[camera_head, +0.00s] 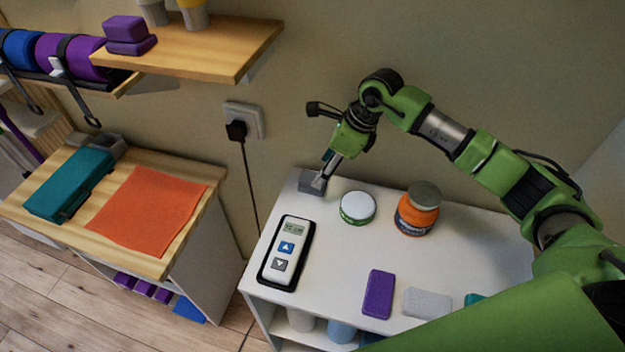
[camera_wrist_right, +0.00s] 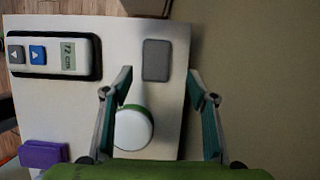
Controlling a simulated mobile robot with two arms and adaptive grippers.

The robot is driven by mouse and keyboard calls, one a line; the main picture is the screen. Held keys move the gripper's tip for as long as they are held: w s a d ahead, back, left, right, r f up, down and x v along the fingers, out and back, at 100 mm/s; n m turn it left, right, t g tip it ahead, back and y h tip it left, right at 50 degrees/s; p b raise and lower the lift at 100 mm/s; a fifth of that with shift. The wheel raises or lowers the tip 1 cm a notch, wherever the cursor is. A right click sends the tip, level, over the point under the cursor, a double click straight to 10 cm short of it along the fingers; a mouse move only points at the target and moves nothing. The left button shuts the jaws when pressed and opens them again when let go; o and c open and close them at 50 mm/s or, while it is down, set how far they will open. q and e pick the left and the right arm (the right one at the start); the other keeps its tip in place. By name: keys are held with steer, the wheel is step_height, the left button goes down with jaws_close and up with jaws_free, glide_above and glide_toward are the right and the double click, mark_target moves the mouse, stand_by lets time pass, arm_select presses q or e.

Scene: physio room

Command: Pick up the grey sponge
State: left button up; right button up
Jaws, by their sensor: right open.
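The grey sponge (camera_head: 309,181) is a dark grey block at the back left corner of the white table. In the right wrist view the grey sponge (camera_wrist_right: 156,60) lies flat, just ahead of the fingertips and roughly between their lines. My right gripper (camera_head: 323,178) reaches down at the sponge and partly covers it in the head view. In the wrist view my right gripper (camera_wrist_right: 161,74) is open, with nothing between its tips. I cannot tell how high the tips are above the sponge. My left gripper is not in view.
On the white table (camera_head: 470,255) stand a white-and-green round tub (camera_head: 357,207), an orange jar (camera_head: 417,212), a handheld display device (camera_head: 287,250), a purple block (camera_head: 378,293) and a pale grey block (camera_head: 427,303). The wall is close behind. A wooden shelf (camera_head: 225,55) hangs upper left.

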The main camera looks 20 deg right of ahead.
mark_target(314, 177)
steer(key=a+f+p, duration=0.1)
steer(key=f, duration=0.1)
steer(key=w+a+f+p, duration=0.1)
steer(key=f, duration=0.1)
steer(key=shift+a, duration=0.4)
steer(key=shift+f, duration=0.3)
steer(key=c, duration=1.2)
